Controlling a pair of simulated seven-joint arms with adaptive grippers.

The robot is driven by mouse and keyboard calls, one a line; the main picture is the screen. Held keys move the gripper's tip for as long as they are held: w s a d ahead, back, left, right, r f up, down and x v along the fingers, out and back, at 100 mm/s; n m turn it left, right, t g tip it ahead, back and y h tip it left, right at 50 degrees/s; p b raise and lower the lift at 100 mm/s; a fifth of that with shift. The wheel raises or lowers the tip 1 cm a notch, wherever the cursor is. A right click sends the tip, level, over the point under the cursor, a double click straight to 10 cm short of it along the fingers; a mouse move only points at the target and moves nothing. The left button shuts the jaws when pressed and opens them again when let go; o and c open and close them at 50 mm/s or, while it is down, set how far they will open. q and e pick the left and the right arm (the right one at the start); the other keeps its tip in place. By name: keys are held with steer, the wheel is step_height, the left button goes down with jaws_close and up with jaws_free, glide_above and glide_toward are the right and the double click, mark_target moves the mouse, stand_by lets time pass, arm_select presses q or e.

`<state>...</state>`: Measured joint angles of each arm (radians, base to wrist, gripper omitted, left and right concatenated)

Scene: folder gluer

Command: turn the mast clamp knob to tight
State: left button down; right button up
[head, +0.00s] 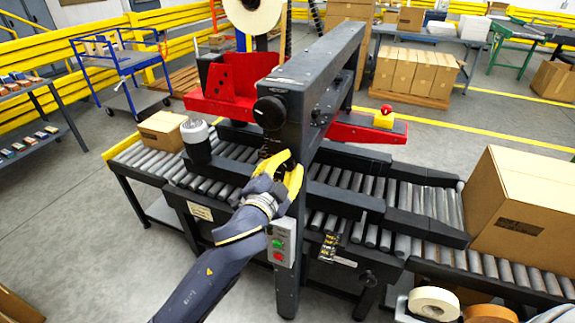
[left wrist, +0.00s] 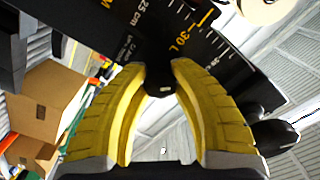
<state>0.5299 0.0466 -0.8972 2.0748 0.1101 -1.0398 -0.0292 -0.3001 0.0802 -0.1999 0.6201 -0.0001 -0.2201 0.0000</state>
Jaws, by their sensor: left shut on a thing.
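My left gripper (head: 288,172) reaches in from the lower left to the near face of the black mast (head: 291,100). In the left wrist view its yellow fingers (left wrist: 159,72) are shut on a small dark knob (left wrist: 160,84), one fingertip on each side. I take this to be the mast clamp knob; the head view hides it behind the fingers. Behind it in the wrist view is a black plate with a scale (left wrist: 190,32) and yellow and white marks. The knob's tightness cannot be read. My right gripper is in neither view.
A larger round black knob (head: 270,112) sits on the mast above my gripper. A control box (head: 282,243) with green and red buttons is just below. The roller conveyor (head: 437,200) carries a big carton (head: 525,215) at right and a small one (head: 170,131) at left.

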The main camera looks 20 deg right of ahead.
arm_select(q)
steer(key=m, duration=0.4)
steer(key=shift+w+f+m, duration=0.1)
steer(key=shift+m, duration=0.2)
steer(key=shift+a+m, duration=0.1)
steer(key=shift+m, duration=1.8)
steer(key=c, duration=1)
jaws_free()
steer(key=v, duration=1.2)
